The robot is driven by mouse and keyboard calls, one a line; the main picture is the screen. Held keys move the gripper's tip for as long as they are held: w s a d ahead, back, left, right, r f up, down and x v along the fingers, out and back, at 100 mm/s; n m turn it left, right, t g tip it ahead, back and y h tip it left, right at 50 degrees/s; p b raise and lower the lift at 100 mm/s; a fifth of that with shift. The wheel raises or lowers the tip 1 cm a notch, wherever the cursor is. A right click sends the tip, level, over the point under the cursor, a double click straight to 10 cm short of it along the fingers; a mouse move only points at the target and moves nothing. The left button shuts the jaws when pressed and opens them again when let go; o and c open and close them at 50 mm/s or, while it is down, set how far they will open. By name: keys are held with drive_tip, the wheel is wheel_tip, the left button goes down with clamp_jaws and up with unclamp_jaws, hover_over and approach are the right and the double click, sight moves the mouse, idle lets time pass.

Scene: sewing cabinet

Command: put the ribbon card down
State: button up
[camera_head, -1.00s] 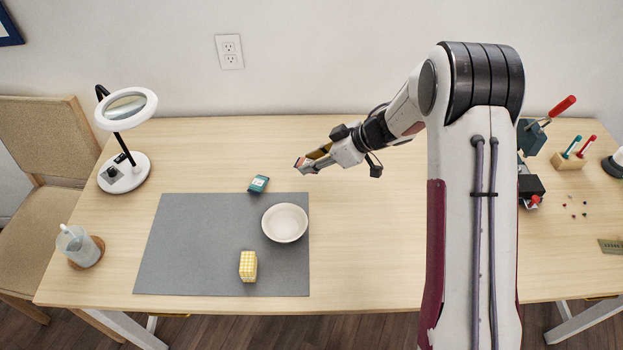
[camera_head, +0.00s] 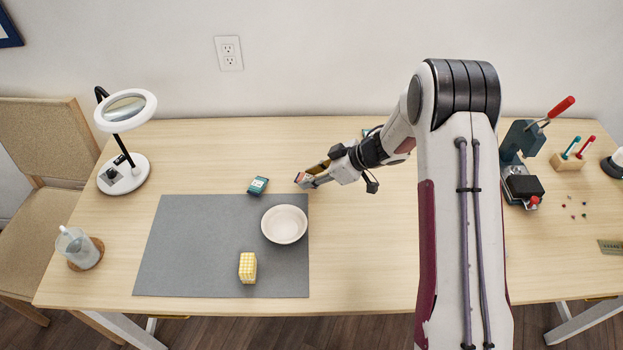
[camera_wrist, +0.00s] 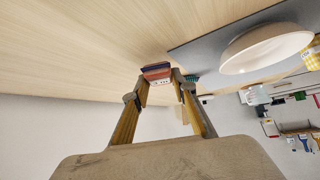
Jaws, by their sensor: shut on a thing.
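The ribbon card (camera_wrist: 157,72), small with a dark red top and a pale edge, sits between the fingertips of my gripper (camera_wrist: 160,82). In the head view the ribbon card (camera_head: 299,178) shows as a small reddish and pale end at the tip of my gripper (camera_head: 306,178). My gripper is shut on it, over the bare wood behind and right of the white bowl (camera_head: 284,225). I cannot tell for certain whether the card touches the table (camera_head: 350,235).
A grey mat (camera_head: 190,245) holds the bowl and a yellow checked block (camera_head: 248,267). A small teal box (camera_head: 258,186) lies at the mat's back edge, left of my gripper. A magnifier lamp (camera_head: 122,175) stands far left. Bare wood lies right of the mat.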

drive_tip(key=shift+f, duration=0.55)
drive_tip(key=shift+f, duration=0.5)
drive_tip(key=o, duration=0.9)
drive_tip(key=shift+r, duration=0.15)
drive_tip(key=shift+r, duration=0.45)
drive_tip(key=v, duration=1.2)
drive_tip(key=shift+f, duration=0.1)
